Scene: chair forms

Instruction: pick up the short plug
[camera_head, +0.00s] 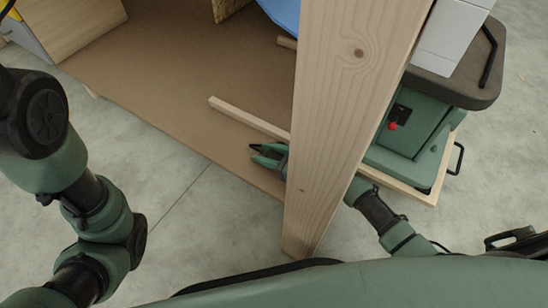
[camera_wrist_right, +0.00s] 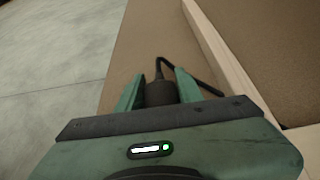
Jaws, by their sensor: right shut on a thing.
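The short plug (camera_wrist_right: 160,92) is a dark, stubby cylinder with a thin black cable at its far end. In the right wrist view it sits between the two green fingers of my right gripper (camera_wrist_right: 158,88), which is shut on it. In the head view my right gripper (camera_head: 266,156) is low over the brown board (camera_head: 190,70), just left of a big wooden post that hides part of my arm. Whether the plug touches the board is hard to tell. My left arm shows at the left, but its gripper is out of view.
The large wooden post (camera_head: 340,100) crosses the head view. A pale wooden strip (camera_head: 245,117) lies beside my right gripper. The cable (camera_wrist_right: 203,85) bends right toward the strip. A green machine (camera_head: 408,135) stands right of the post. Grey floor (camera_head: 165,160) is open in front.

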